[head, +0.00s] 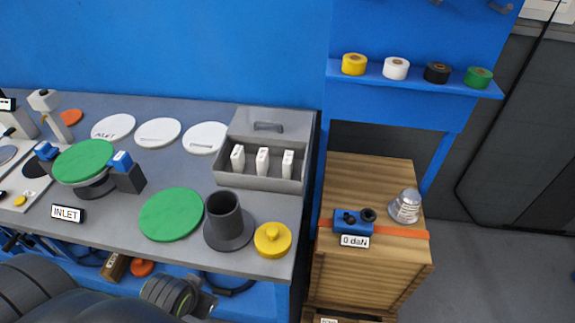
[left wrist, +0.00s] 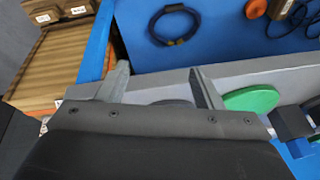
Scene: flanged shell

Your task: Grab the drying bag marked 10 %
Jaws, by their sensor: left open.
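Three white upright packets, the left one (head: 237,158), the middle one (head: 262,161) and the right one (head: 287,163), stand in a row in a grey box (head: 258,182) at the bench's right end. The box's lid is open behind them. Their markings are too small to read, so I cannot tell which is marked 10 %. My left gripper (left wrist: 165,82) shows in the left wrist view, open and empty, with the grey bench edge behind its fingers. No packet shows in that view. My right gripper is not in view.
On the bench (head: 270,206) near the box are a dark flanged tube (head: 224,218), a yellow knobbed cap (head: 272,240) and a green disc (head: 171,214). White discs lie left of the box. A wooden crate (head: 372,180) with a strap stands right of the bench.

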